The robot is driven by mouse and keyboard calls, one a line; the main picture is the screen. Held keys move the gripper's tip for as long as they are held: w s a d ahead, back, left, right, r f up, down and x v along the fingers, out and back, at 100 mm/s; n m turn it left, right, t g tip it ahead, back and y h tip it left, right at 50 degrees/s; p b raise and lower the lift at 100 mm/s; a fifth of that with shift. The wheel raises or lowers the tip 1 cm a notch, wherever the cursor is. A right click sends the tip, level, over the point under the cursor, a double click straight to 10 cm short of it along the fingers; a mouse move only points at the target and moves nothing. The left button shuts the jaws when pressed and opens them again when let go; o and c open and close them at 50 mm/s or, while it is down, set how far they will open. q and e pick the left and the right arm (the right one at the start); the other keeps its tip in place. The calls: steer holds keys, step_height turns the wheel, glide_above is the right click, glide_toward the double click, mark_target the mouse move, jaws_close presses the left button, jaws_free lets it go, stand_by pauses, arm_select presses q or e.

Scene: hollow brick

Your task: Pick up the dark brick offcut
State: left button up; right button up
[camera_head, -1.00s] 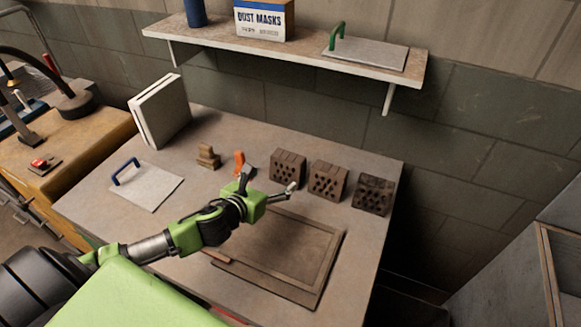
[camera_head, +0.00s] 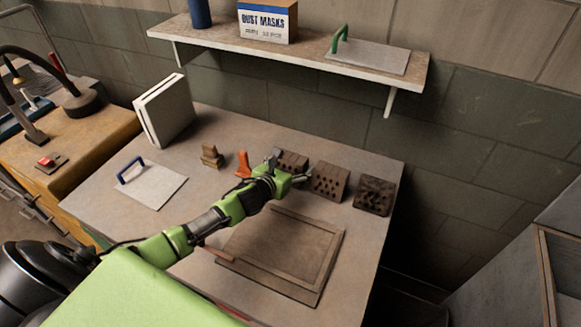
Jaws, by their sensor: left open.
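Three perforated brick offcuts stand in a row at the back right of the table. The right one (camera_head: 374,195) is the darkest. The middle one (camera_head: 330,181) is brown. The left one (camera_head: 294,160) is brown and partly hidden by my left gripper. My left gripper (camera_head: 289,166) is open, with its fingers in front of the left brick. I cannot tell whether they touch it. The dark brick lies apart from the gripper, to its right. My right gripper is not in view.
A wooden framed board (camera_head: 285,252) lies in front of the bricks. An orange object (camera_head: 243,164) and a small brown block (camera_head: 211,156) stand left of the gripper. A trowel-like plate with a blue handle (camera_head: 152,187) lies further left. A shelf (camera_head: 290,47) hangs above.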

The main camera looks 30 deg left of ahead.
arm_select(q)
steer(key=shift+w, duration=0.2)
steer(key=c, duration=1.2)
steer(key=shift+c, duration=0.2)
steer(key=shift+r, duration=0.15)
